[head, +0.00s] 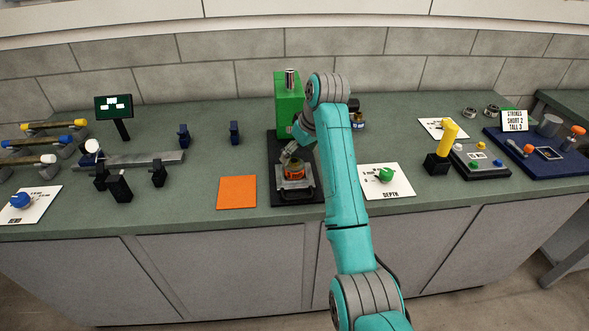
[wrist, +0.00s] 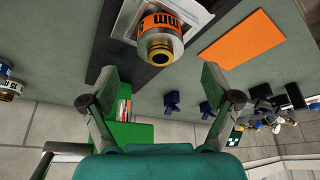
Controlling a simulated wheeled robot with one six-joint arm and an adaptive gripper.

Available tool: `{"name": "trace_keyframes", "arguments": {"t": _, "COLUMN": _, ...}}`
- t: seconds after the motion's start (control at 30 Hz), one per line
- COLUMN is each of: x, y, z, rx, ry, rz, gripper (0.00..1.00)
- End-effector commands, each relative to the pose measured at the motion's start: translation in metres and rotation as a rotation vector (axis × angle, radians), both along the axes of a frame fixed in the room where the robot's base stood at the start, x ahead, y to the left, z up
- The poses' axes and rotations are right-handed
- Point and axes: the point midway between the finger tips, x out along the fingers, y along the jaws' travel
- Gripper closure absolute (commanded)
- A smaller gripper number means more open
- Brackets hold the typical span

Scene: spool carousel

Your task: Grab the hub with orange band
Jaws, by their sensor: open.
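The hub with the orange band (wrist: 160,38) is a metal cylinder with black marks on its band and a brass-coloured end. It sits on a light metal plate (wrist: 196,20) on the dark base of the green press. In the head view the hub (head: 294,171) shows below the press, partly covered by my gripper (head: 289,158). In the wrist view my gripper (wrist: 160,78) is open and empty. Its fingers are left and right of the hub's brass end, apart from it, with the hub beyond the fingertips.
The green press (head: 288,100) stands right behind the hub. An orange mat (head: 237,191) lies left, and a card with a green knob (head: 385,175) lies right. Another banded metal part (wrist: 10,88) shows at the wrist view's left edge. Dark blue brackets (head: 183,135) stand left.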

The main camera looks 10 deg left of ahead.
Motion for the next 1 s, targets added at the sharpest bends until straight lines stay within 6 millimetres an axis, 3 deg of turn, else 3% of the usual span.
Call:
{"name": "trace_keyframes", "arguments": {"t": 0.5, "x": 0.011, "y": 0.014, "z": -0.049, "rx": -0.001, "ry": 0.001, "rz": 0.0, "gripper": 0.12}}
{"name": "trace_keyframes", "arguments": {"t": 0.77, "x": 0.012, "y": 0.015, "z": -0.052, "rx": 0.0, "ry": -0.001, "rz": 0.0, "gripper": 0.12}}
{"name": "trace_keyframes", "arguments": {"t": 0.8, "x": 0.012, "y": 0.015, "z": -0.052, "rx": 0.0, "ry": -0.001, "rz": 0.0, "gripper": 0.14}}
{"name": "trace_keyframes", "arguments": {"t": 1.0, "x": 0.012, "y": 0.015, "z": -0.052, "rx": 0.0, "ry": -0.001, "rz": 0.0, "gripper": 0.64}}
